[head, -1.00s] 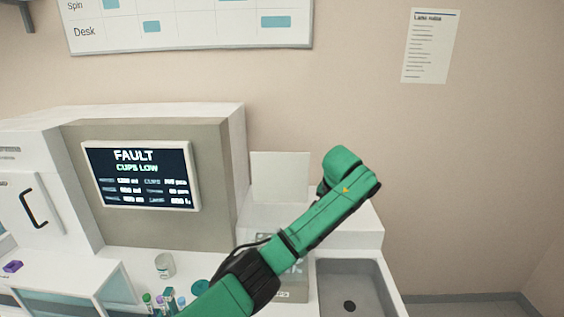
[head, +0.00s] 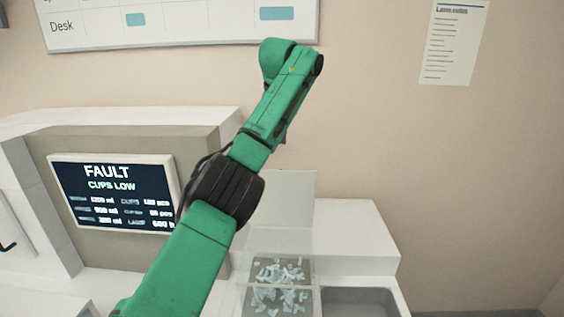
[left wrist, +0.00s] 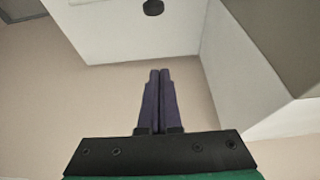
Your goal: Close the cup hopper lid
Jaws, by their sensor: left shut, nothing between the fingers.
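The cup hopper (head: 238,297) is a clear box with many small pale cups (head: 280,285) inside, low in the middle of the head view. Its lid (head: 292,198) is a pale see-through panel standing upright at the back of the hopper, so the hopper is open on top. My green left arm passes in front of the machine and hides part of the lid's left side. My left gripper shows in the left wrist view (left wrist: 157,98), with its dark purple fingers shut together and empty. In the head view my arm hides its fingertips. My right gripper is not in view.
A screen (head: 112,193) reading "FAULT, CUPS LOW" is on the machine at the left. A grey sink (head: 360,300) lies right of the hopper. The wall behind is bare on the right apart from a paper notice (head: 452,42).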

